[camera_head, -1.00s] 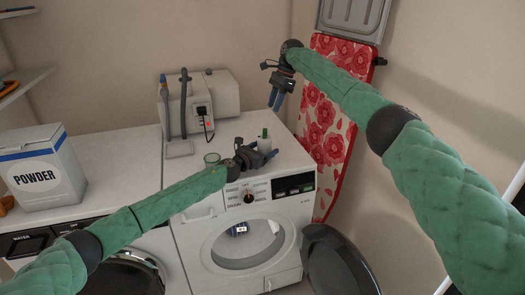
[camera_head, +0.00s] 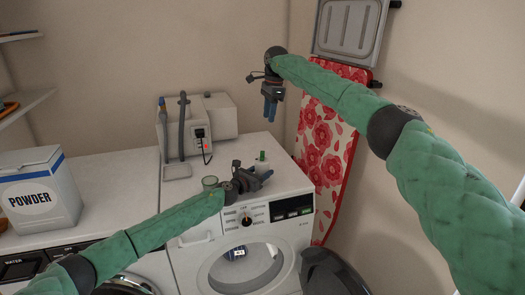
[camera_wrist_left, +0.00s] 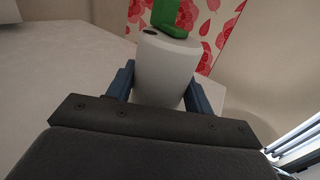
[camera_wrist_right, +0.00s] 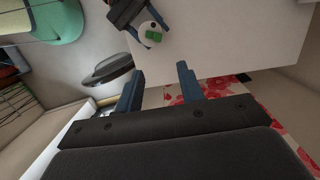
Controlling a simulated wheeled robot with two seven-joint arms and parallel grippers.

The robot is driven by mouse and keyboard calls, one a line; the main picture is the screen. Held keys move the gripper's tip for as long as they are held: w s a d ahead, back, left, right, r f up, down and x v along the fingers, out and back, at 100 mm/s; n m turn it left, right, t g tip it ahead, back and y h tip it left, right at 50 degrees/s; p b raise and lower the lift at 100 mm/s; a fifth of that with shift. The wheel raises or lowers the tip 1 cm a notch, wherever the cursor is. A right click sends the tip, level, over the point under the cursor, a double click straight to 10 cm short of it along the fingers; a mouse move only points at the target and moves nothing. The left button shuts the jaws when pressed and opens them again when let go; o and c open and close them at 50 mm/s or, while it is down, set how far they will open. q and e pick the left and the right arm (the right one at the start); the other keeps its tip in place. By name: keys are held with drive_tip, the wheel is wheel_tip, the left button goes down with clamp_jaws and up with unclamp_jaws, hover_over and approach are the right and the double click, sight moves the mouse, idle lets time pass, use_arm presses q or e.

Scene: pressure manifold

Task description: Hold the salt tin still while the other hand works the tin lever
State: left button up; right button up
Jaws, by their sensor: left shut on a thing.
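The salt tin (camera_head: 262,166) is white with a green tin lever (camera_head: 262,156) on top, standing on the washing machine's top. My left gripper (camera_head: 262,177) is shut around the tin's body. In the left wrist view the tin (camera_wrist_left: 165,72) sits between the fingers, with the green lever (camera_wrist_left: 175,18) above, cut off by the frame edge. My right gripper (camera_head: 269,108) is open and empty in the air, higher than the tin and apart from it. In the right wrist view the tin (camera_wrist_right: 150,27) and lever (camera_wrist_right: 154,39) show beyond the spread fingers (camera_wrist_right: 160,86).
A grey-white machine with hoses (camera_head: 215,118) is behind. A powder box (camera_head: 40,190) is on the left counter. A red floral ironing board (camera_head: 325,150) leans at the right. The washing machine (camera_head: 185,205) has clear top space behind the tin.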

drive_tip(key=f+m+h, duration=0.1)
drive_tip(key=m, duration=2.2)
approach(262, 156)
drive_tip(key=shift+t, duration=0.3)
drive_tip(key=f, duration=0.7)
drive_tip(key=shift+w+f, duration=0.25)
drive_tip(key=shift+w, duration=0.05)
clamp_jaws()
